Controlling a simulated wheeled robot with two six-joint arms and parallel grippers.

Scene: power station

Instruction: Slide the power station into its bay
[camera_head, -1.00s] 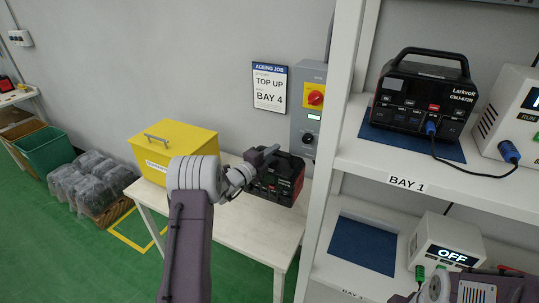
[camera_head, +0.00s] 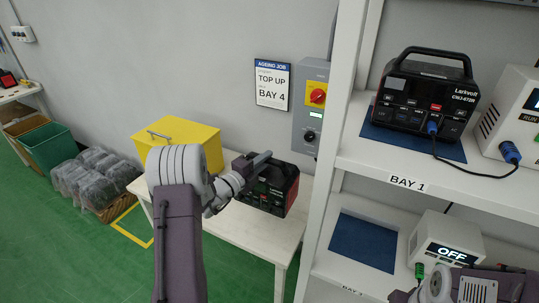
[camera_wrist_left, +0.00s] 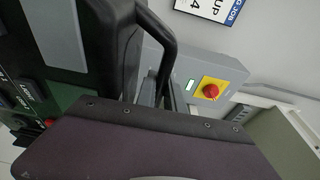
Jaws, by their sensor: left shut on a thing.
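A black and red power station (camera_head: 280,192) is at the white side table (camera_head: 238,230); whether its base touches the tabletop I cannot tell. My left gripper (camera_head: 255,162) is shut on its top handle.
A Larkvolt power station (camera_head: 424,95) stands in Bay 1 with a blue plug and cable. A white box reading OFF (camera_head: 445,242) stands beside the empty mat. The shelf upright (camera_head: 335,150) separates table and bays. A yellow box (camera_head: 180,142) stands on the table. A sign (camera_head: 272,84) reads Bay 4.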

